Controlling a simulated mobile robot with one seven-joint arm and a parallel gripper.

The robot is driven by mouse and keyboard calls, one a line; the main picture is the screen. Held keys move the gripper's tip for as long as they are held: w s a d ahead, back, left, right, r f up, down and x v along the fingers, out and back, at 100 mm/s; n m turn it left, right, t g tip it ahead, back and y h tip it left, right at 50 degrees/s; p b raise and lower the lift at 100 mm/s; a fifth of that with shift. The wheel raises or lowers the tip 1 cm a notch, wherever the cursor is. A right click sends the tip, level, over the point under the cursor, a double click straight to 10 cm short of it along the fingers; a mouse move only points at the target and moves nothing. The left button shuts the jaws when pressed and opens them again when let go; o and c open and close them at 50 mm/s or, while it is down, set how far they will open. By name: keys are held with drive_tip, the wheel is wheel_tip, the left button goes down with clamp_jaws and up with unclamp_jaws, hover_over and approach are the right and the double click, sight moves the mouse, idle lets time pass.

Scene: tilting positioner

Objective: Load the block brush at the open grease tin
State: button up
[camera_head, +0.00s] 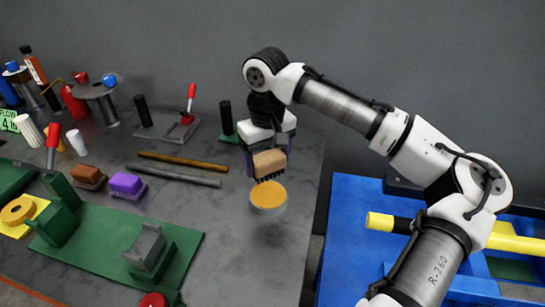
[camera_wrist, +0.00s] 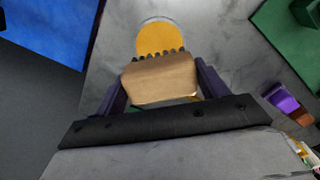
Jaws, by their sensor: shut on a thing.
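My gripper (camera_head: 265,150) is shut on the block brush (camera_head: 270,163), a tan wooden block with a row of dark bristles. The bristles point down toward the open grease tin (camera_head: 268,199), a round pale tin with orange-yellow grease on top. In the head view the bristle tips meet the tin's far rim; I cannot tell whether they touch the grease. In the wrist view the brush (camera_wrist: 160,80) sits between both fingers, and its bristles overlap the near edge of the tin (camera_wrist: 160,36).
Left of the tin lie a brass rod (camera_head: 183,161) and a grey rod (camera_head: 178,177). A purple block (camera_head: 127,184) and a brown block (camera_head: 88,175) stand farther left, behind a green plate (camera_head: 105,235). A blue bench (camera_head: 345,205) is at right. The tabletop before the tin is clear.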

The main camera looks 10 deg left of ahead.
drive_tip(key=shift+f+b, duration=3.1)
drive_tip(key=shift+b, duration=0.1)
drive_tip(key=shift+f, duration=0.55)
idle(0.6)
wheel_tip(320, 180, up, 7)
drive_tip(key=p, duration=0.7)
drive_tip(key=shift+r, duration=0.1)
idle(0.7)
